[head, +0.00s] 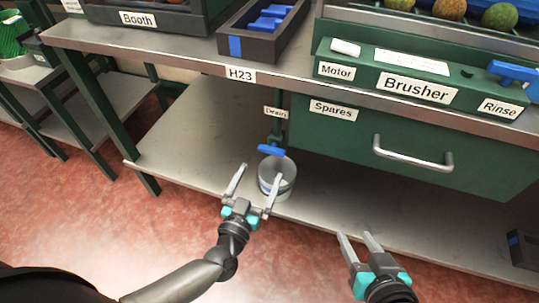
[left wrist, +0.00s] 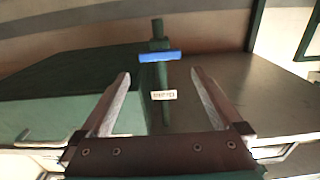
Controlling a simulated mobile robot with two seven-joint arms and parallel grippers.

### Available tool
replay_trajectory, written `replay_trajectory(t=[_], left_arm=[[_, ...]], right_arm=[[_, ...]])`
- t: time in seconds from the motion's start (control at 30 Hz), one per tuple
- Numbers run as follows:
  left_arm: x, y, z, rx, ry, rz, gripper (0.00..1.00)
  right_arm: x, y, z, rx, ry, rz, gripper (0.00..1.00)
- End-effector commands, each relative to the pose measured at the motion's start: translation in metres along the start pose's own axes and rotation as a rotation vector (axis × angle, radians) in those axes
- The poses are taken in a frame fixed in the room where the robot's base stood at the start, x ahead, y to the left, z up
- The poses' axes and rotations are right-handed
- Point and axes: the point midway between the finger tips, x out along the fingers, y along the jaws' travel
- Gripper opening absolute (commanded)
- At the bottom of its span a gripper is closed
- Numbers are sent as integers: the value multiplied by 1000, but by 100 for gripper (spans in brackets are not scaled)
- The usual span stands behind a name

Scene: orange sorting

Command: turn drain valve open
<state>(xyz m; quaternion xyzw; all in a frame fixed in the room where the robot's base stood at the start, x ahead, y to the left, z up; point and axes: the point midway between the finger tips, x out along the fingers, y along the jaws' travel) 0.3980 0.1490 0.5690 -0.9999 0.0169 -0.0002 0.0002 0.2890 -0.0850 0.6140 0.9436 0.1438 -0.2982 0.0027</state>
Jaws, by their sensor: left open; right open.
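The drain valve's blue handle (head: 271,150) sits on a green vertical pipe (head: 277,128) under the bench, beside a small "Drain" label (head: 275,113). In the left wrist view the blue handle (left wrist: 160,56) lies crosswise on the pipe, beyond and between my fingertips. My left gripper (head: 254,180) is open and empty, in front of and below the handle in the head view; no contact shows. Its fingers also show in the left wrist view (left wrist: 160,78). My right gripper (head: 359,236) is open and empty, in front of the lower shelf at the right.
A grey bucket (head: 268,180) stands on the lower shelf (head: 190,150) below the valve, partly behind my left fingers. A green "Spares" drawer (head: 350,145) with a metal handle (head: 413,160) is to the right. The bench edge (head: 190,64) overhangs the valve. The shelf left of the bucket is clear.

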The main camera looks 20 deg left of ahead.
Motion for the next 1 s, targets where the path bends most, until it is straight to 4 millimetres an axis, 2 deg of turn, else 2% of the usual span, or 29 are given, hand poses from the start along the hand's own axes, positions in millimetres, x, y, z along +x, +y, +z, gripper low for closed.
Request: replay_trajectory(t=[0.47, 1.0], left_arm=[[41, 0, 1, -1, 1, 0, 100], [76, 0, 1, 0, 0, 0, 100]], right_arm=[[5, -24, -12, 35, 251, -65, 50], [-8, -43, -24, 90, 499, -116, 50]])
